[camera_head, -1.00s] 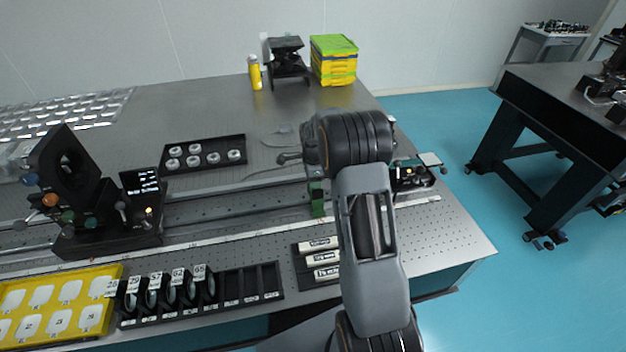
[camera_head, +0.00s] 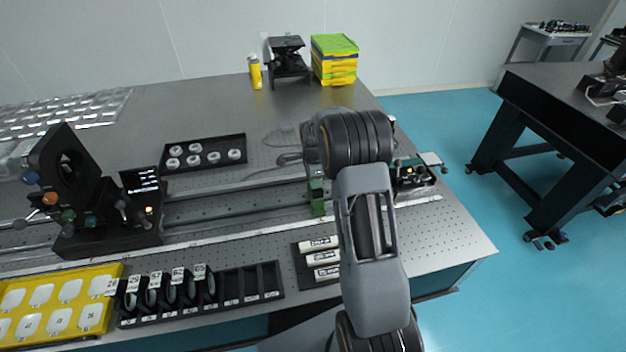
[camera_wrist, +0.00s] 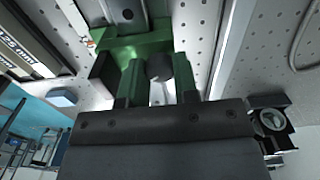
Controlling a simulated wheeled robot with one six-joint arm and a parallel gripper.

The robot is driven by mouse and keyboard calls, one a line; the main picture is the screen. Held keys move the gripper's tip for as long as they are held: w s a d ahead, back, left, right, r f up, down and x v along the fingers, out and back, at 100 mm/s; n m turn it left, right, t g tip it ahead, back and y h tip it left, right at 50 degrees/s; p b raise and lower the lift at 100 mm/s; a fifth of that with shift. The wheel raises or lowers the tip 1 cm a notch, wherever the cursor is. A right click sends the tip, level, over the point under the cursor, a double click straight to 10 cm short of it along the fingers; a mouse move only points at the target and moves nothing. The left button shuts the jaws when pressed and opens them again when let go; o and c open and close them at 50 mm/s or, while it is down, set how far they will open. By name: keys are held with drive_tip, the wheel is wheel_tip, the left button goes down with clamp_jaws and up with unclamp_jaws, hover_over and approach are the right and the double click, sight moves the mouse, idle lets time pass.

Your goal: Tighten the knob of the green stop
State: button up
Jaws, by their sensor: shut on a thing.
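The green stop (camera_head: 317,199) sits on the long rail on the table, just left of my arm in the head view. In the wrist view its green body (camera_wrist: 140,46) fills the top middle. The fingers are shut on the knob. In the head view my arm hides the gripper and the knob.
A black mount with a large ring (camera_head: 70,165) stands on the rail at left. A dark device (camera_head: 415,178) is just right of my arm. A labelled rack (camera_head: 235,290) and a yellow tray (camera_head: 60,310) lie along the front edge.

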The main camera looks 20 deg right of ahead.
drive_tip(key=n, duration=0.4)
drive_tip(key=shift+b, duration=0.4)
drive_tip(key=n, duration=0.4)
drive_tip(key=shift+b, duration=0.3)
drive_tip(key=n, duration=0.4)
drive_tip(key=shift+n, duration=0.3)
drive_tip(key=n, duration=0.3)
drive_tip(key=shift+n+b, duration=0.3)
drive_tip(key=shift+b, duration=0.05)
drive_tip(key=n, duration=1.2)
drive_tip(key=shift+r+n+b, duration=0.1)
drive_tip(key=shift+n+b, duration=0.2)
drive_tip(key=shift+w, duration=0.1)
drive_tip(key=o, duration=0.9)
drive_tip(key=shift+o, duration=0.2)
